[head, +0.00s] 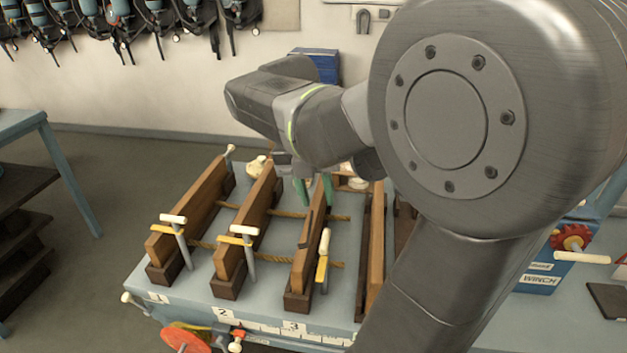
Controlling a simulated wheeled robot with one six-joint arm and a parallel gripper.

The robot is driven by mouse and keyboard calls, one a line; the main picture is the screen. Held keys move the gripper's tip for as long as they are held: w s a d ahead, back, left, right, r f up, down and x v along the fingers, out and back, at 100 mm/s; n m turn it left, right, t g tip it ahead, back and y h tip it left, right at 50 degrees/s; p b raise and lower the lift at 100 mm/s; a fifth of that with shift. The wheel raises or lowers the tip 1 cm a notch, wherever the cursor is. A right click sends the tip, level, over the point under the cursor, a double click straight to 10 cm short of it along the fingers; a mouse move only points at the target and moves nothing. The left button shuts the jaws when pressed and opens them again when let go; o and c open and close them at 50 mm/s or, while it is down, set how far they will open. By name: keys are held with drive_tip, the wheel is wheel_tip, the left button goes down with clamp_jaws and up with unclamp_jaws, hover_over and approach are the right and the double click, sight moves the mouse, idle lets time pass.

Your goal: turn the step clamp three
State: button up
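Step clamp three stands at the front end of the third wooden board (305,245), behind the label 3 (294,327). It has a yellow bar (322,269) and a pale handle (325,242). That handle points up and away, while the handles of clamp one (173,218) and clamp two (244,230) lie crosswise. My gripper (314,190) hangs over the far part of the third board, well behind this clamp. Its two green fingers are apart, and I see nothing held between them. My wrist hides part of the far end.
Ropes (290,213) run crosswise between the boards on the grey-blue bench (150,278). A red disc (181,338) is at the front edge. A blue winch box (541,279) with a pale handle stands at right. My arm covers much of the right side.

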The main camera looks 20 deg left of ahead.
sight(326, 232)
drive_tip(key=shift+s+a+r, duration=0.1)
drive_tip(key=shift+a+r, duration=0.05)
drive_tip(key=shift+r, duration=0.55)
drive_tip(key=shift+a+r, duration=0.1)
drive_tip(key=shift+r, duration=0.55)
drive_tip(key=shift+f, duration=0.15)
drive_tip(key=d+f, duration=0.1)
drive_tip(key=f, duration=0.8)
drive_tip(key=d+f, duration=0.1)
drive_tip(key=f, duration=0.3)
drive_tip(key=shift+w+d+f, duration=0.25)
drive_tip(key=shift+w+d, duration=0.1)
drive_tip(key=shift+r, duration=0.1)
